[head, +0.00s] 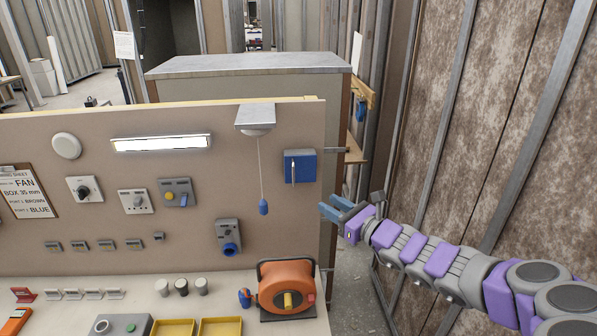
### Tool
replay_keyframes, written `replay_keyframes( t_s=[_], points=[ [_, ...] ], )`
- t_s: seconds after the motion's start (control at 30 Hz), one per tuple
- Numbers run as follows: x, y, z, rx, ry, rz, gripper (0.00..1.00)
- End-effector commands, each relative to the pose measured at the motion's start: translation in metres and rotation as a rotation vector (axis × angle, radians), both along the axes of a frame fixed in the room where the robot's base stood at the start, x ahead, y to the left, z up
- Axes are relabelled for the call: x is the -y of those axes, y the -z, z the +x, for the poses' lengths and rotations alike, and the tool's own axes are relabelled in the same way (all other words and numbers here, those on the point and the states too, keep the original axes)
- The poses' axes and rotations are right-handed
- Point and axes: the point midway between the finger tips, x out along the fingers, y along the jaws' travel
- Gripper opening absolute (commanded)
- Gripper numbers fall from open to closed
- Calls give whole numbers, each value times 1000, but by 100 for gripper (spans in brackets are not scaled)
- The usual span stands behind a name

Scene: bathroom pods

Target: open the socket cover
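A grey socket unit (228,231) with a round blue cover (230,249) at its lower end is mounted on the upright beige board, right of centre. The board does not hide any of the fingers.
A blue box (300,166) with an upright handle and a hanging blue pull cord (263,207) are above the socket unit. An orange cable reel (287,287) stands on the bench below. A ribbed wall (480,110) is close on the right.

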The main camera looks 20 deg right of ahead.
Motion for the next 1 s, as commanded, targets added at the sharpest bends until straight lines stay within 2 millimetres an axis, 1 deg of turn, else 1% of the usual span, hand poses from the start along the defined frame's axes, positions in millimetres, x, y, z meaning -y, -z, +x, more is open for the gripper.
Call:
replay_keyframes(
  t_s=[0.03,0.07,0.1,0.17,0.27,0.47,0.67,1.0],
  points=[
    [12,3,0,-12,32,36,35],
    [17,4,0,-16,45,50,35],
    [21,6,1,-20,57,63,35],
    [22,7,3,-24,64,70,35],
    [20,7,8,-24,63,68,35],
    [13,7,28,-24,58,67,35],
    [8,7,51,-22,60,67,35],
    [-6,8,93,-24,59,65,35]
  ],
)
